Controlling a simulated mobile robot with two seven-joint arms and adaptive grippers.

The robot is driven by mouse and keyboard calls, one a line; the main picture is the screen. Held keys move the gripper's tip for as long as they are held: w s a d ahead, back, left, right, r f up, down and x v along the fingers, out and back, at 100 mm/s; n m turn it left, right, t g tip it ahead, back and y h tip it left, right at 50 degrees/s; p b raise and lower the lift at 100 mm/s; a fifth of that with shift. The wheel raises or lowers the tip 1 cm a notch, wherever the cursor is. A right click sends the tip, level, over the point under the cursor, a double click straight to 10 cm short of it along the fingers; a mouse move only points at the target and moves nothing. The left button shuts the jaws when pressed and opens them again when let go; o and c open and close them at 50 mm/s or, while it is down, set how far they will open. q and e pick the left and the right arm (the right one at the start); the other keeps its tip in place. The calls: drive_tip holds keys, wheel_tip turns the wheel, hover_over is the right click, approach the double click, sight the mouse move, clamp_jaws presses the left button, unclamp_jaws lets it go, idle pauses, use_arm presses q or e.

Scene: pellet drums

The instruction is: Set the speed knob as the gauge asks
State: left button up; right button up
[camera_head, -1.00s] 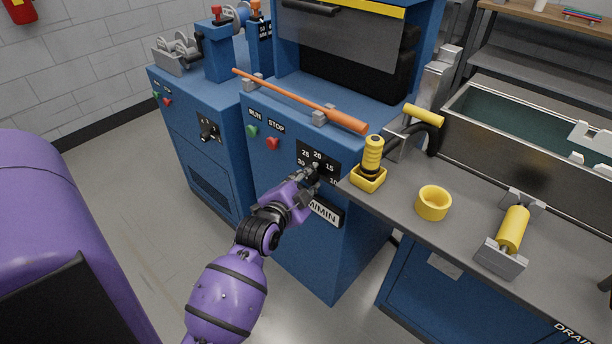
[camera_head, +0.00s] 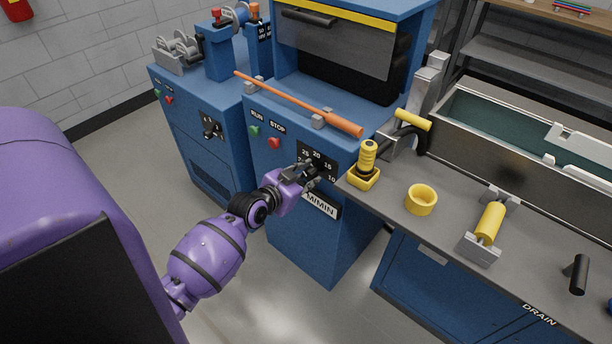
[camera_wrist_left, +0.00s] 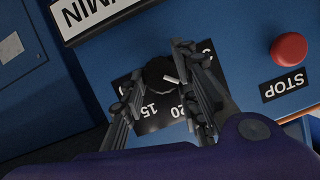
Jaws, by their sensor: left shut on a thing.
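The speed knob is a black dial on a black number plate (camera_head: 327,158) on the front of the blue machine. Numbers such as 25, 20, 15 and 10 show around it. In the left wrist view the knob (camera_wrist_left: 160,74) sits between my left fingers, with a white pointer mark. My left gripper (camera_head: 312,171) is shut on the knob; it also shows in the left wrist view (camera_wrist_left: 168,85). A white label ending in "M/MIN" (camera_head: 321,206) is below the plate. Its upper part is hidden by my gripper. My right gripper is not in view. I see no gauge reading.
A green RUN button (camera_head: 254,131) and a red STOP button (camera_head: 275,143) are left of the plate. An orange-handled rod (camera_head: 300,105) lies on the ledge above. A grey bench with a yellow ring (camera_head: 421,200) and a yellow-handled tool (camera_head: 367,160) is on the right.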

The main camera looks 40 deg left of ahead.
use_arm(q)
drive_tip(key=shift+d+f, duration=0.25)
drive_tip(key=shift+d, duration=0.1)
drive_tip(key=o, duration=1)
drive_tip(key=shift+r, duration=0.1)
drive_tip(key=shift+a, duration=0.1)
drive_tip(key=shift+r, duration=0.1)
drive_tip(key=v, duration=1.2)
drive_tip(key=shift+a, duration=0.1)
